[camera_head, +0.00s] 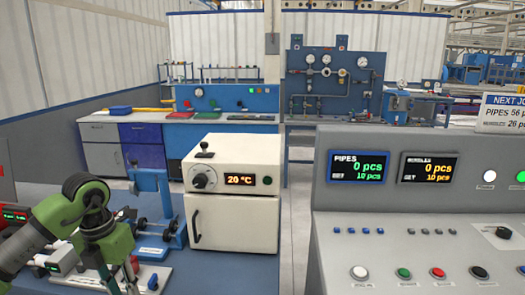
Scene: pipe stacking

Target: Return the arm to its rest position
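My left arm comes in from the left, with a green wrist and a dark joint. My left gripper (121,284) points down at the lower left, over the blue bench. Its fingertips are at or below the bottom edge of the picture, so I cannot tell whether it is open or shut. No pipe is visible in it. My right arm and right gripper are not in view.
A white oven (236,221) reading 20 °C stands right of my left gripper on the blue bench (205,278). A blue fixture (165,205) stands between them. A grey control console (425,240) fills the right; its pipe display (358,167) reads 0 pcs.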

